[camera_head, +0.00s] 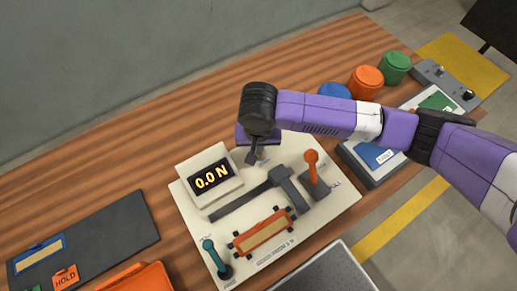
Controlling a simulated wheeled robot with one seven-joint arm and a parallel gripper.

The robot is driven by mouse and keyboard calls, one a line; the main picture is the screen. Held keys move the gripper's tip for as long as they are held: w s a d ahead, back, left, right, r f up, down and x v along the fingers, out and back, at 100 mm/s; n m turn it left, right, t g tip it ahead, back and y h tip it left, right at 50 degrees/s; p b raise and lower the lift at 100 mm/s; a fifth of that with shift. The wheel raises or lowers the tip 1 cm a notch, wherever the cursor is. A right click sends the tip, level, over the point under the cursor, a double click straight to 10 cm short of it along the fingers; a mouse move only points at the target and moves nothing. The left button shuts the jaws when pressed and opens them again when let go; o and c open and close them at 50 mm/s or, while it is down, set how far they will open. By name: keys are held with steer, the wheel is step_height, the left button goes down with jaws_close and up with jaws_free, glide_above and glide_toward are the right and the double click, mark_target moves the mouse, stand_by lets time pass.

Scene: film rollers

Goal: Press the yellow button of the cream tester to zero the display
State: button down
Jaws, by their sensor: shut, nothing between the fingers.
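The cream tester (335,208) lies on the wooden bench in the middle of the view. Its raised display (210,177) reads "0.0 N" in yellow on black. I see no yellow button; my gripper and wrist cover the tester's back part beside the display. My gripper (252,160) is shut and empty, pointing down just right of the display. I cannot tell whether its tip touches anything. A dark grey slide (240,203), an orange-knobbed lever (312,165), a teal-knobbed lever (212,255) and an orange-framed roller piece (263,234) are on the tester.
Blue, orange (365,82) and green (396,67) round containers stand at the back right. A grey tray with a blue card (375,155) is right of the tester. A dark mat (95,235) and an orange bin (138,279) are at left. The bench's back left is clear.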

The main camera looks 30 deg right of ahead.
step_height(320, 180, up, 10)
steer(key=p, duration=0.9)
steer(key=shift+p, duration=0.35)
stand_by(0.5)
